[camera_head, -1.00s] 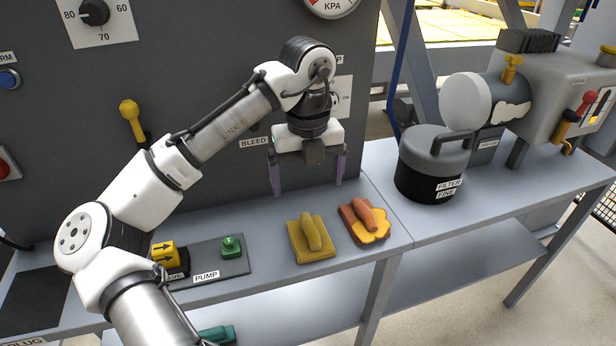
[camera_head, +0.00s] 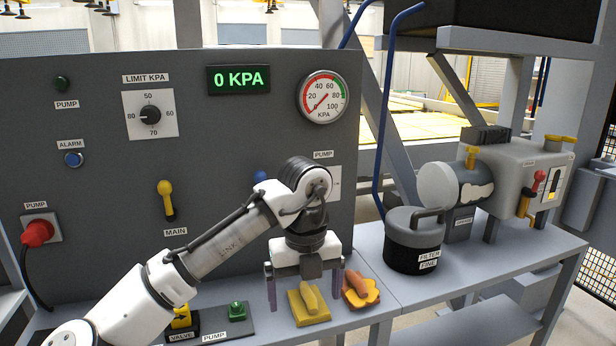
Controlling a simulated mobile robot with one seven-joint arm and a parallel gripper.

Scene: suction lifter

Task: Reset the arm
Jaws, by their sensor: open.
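My gripper (camera_head: 306,287) hangs from my arm, pointing down over the bench in front of the grey control panel. Its two purple fingers are wide apart with nothing held between them. In the picture, the fingers stand at the back of a yellow block with a rounded piece on top (camera_head: 310,302). Whether they touch the bench cannot be told. My arm reaches in from the lower left and covers part of the panel, including most of a blue knob (camera_head: 260,177).
The panel (camera_head: 110,215) carries a 0 KPA display (camera_head: 239,80), a gauge (camera_head: 323,97), a limit dial (camera_head: 150,114), a yellow MAIN lever (camera_head: 166,200) and a red plug (camera_head: 38,233). An orange-brown piece (camera_head: 360,289) and a FILTER canister (camera_head: 413,240) stand to the right. A green button (camera_head: 237,311) is left.

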